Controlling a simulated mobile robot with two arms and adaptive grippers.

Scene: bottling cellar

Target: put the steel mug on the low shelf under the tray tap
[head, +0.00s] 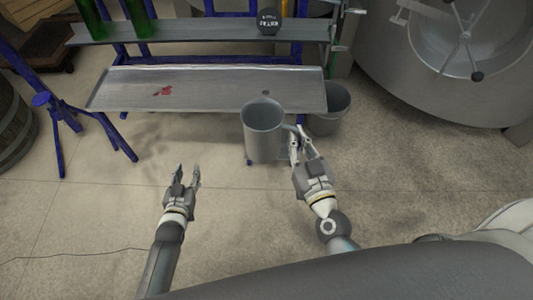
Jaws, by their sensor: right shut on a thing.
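The steel mug (263,138) is upright in the middle of the head view, its open top facing me. My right gripper (300,143) is shut on the mug at its right side, where the handle is. The mug overlaps the front right edge of the low metal shelf (205,90) in the picture; I cannot tell how far apart they are. My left gripper (187,170) is open and empty over the floor, left of the mug. No tap is clearly seen.
A blue frame (110,135) carries the shelf and a higher one (200,32) with green bottles (140,18) and a dark round object (268,20). A red stain (163,91) marks the low shelf. A grey bucket (330,107) stands behind the mug, right. A large tank (400,75) fills the right.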

